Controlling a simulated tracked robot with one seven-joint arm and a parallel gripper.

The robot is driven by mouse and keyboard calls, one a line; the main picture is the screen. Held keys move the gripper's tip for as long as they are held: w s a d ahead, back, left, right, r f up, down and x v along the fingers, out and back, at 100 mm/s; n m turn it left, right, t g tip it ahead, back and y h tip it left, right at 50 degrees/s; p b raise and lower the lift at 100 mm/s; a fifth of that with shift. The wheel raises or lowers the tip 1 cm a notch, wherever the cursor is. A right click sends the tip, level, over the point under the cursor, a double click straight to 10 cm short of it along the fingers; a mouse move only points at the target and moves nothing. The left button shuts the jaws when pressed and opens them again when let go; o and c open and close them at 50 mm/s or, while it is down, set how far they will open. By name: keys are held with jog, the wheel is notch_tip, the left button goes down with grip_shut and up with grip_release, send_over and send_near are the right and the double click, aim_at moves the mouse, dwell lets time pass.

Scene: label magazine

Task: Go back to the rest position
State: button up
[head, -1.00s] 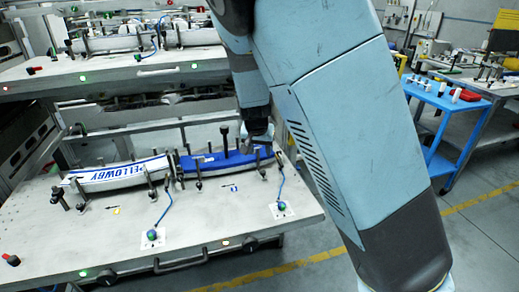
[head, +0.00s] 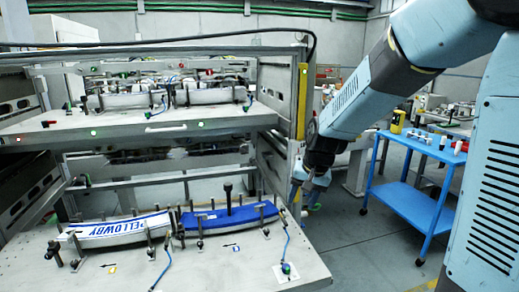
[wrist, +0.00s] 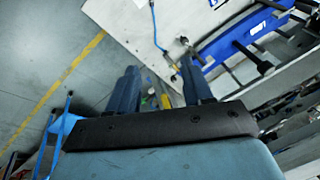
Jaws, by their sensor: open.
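My gripper (head: 298,192) hangs at the right side of the magazine in the head view, beside the right end of the lower shelf. In the wrist view my gripper (wrist: 160,92) shows two separated fingers with nothing held between them. The lower shelf (head: 200,262) carries a white curved piece (head: 118,230) lettered PELLOWBY and a blue curved piece (head: 230,215) to its right, both among black pegs and clamps. The blue piece (wrist: 240,38) also shows at the upper right of the wrist view, apart from the fingers.
The upper shelf (head: 150,130) holds more fixtures. A yellow-marked frame post (head: 301,100) stands close to my arm. A blue cart (head: 420,205) with small items stands to the right. Open floor (head: 370,245) lies between the shelf and the cart.

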jog(key=s+d+r+n+t+h, duration=0.1)
jog(key=s+d+r, duration=0.4)
jog(key=s, duration=0.6)
jog(key=s+d+r+n+t+h, duration=0.1)
jog(key=s+d+r, duration=0.5)
jog(key=s, duration=0.4)
jog(key=shift+s+d+r+t, duration=0.2)
jog(key=shift+s+r+t, duration=0.2)
jog(key=shift+r, duration=0.5)
jog(key=shift+c, duration=0.7)
